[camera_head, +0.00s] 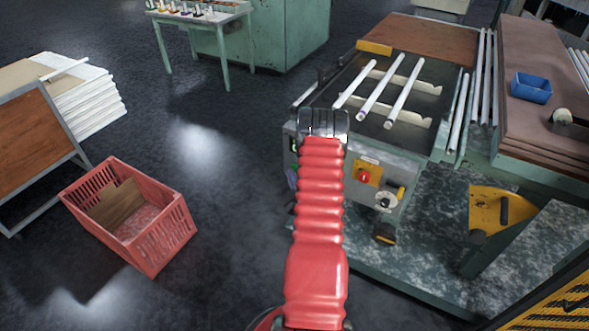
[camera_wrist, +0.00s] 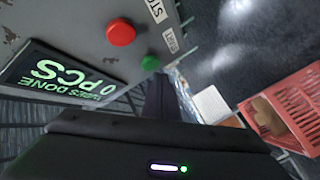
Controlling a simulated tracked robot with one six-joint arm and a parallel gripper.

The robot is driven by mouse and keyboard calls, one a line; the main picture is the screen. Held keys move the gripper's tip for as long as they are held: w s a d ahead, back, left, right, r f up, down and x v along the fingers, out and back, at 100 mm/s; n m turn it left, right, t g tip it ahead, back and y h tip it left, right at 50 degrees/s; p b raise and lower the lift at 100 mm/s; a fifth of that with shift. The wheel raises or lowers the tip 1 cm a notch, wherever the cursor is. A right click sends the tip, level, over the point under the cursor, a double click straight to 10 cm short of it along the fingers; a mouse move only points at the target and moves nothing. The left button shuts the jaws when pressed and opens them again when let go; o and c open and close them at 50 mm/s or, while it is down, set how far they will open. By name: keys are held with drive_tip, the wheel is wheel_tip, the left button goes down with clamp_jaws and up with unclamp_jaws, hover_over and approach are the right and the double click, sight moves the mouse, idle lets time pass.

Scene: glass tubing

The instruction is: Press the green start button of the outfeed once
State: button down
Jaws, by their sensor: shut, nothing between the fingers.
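The green start button (camera_wrist: 150,63) sits on a worn grey panel in the wrist view, beside a START label (camera_wrist: 170,41). My gripper (camera_wrist: 158,82) is shut and empty. Its dark fingertips show just below the green button in that view; I cannot tell whether they touch it. A larger red button (camera_wrist: 120,32) is on the same panel, beside a STOP label (camera_wrist: 155,10). In the head view my gripper (camera_head: 323,116) is at the left end of the machine (camera_head: 400,150), and the green button cannot be made out there.
A display (camera_wrist: 60,78) on the panel reads TUBES DONE 0 PCS, upside down. Glass tubes (camera_head: 380,90) lie on the machine top. A red emergency button (camera_head: 364,177) is on its front. A red crate (camera_head: 150,230) stands on the floor at left, with open floor around it.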

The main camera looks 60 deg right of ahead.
drive_tip(key=shift+a, duration=0.15)
drive_tip(key=a, duration=0.4)
drive_tip(key=shift+s+a, duration=0.25)
drive_tip(key=shift+a, duration=0.15)
idle(0.4)
idle(0.8)
